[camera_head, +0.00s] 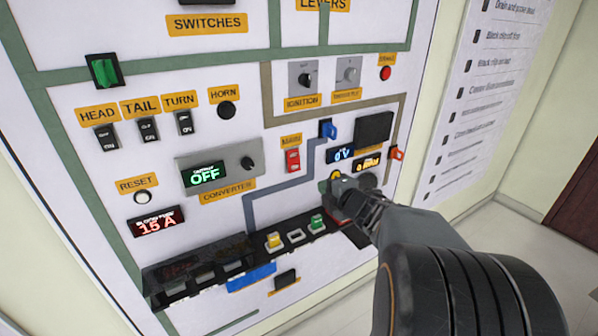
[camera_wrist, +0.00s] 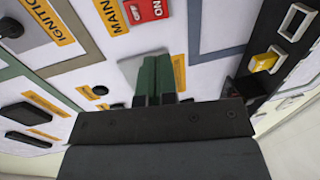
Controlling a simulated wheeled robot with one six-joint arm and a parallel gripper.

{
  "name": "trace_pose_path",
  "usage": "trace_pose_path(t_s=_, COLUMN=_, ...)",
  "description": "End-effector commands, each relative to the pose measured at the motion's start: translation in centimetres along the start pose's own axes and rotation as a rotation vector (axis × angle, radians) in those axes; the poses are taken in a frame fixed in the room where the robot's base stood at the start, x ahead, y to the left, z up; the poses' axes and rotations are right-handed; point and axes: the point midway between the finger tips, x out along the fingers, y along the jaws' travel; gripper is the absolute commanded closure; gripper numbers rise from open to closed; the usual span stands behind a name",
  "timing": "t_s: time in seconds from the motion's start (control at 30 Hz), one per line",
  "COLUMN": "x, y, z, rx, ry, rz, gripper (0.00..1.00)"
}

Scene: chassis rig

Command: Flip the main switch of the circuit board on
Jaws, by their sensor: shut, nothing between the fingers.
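The main switch (camera_head: 293,160) is a small red rocker under a yellow MAIN label on the upright white board. In the wrist view the red switch (camera_wrist: 147,9) is cut by the top edge, with "ON" readable on it. Its exact rocker position is too small to tell. My gripper (camera_head: 338,184) is to the right of and a little below the switch, close to the board and apart from the switch. In the wrist view my gripper (camera_wrist: 157,72) shows two green fingers shut together with nothing between them, in front of a grey plate.
The converter display (camera_head: 205,174) reads OFF. A blue connector (camera_head: 327,129) and a red one (camera_head: 397,153) stick out near my gripper. A row of coloured fuses (camera_head: 273,241) lies below. A black fuse display (camera_head: 158,221) reads 15 A. The board around the main switch is mostly clear.

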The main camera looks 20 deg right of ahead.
Motion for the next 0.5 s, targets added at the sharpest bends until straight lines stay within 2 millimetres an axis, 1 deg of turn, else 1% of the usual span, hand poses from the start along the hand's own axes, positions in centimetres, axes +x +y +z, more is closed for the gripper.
trace_pose_path(t_s=0.13, x=0.7, y=0.0, z=0.0, rx=0.002, ry=0.002, rz=-0.001, gripper=1.00)
trace_pose_path(t_s=0.23, x=2.0, y=0.0, z=-0.1, rx=0.003, ry=0.003, rz=-0.001, gripper=1.00)
trace_pose_path(t_s=0.5, x=7.1, y=0.0, z=-0.1, rx=0.004, ry=0.003, rz=-0.002, gripper=1.00)
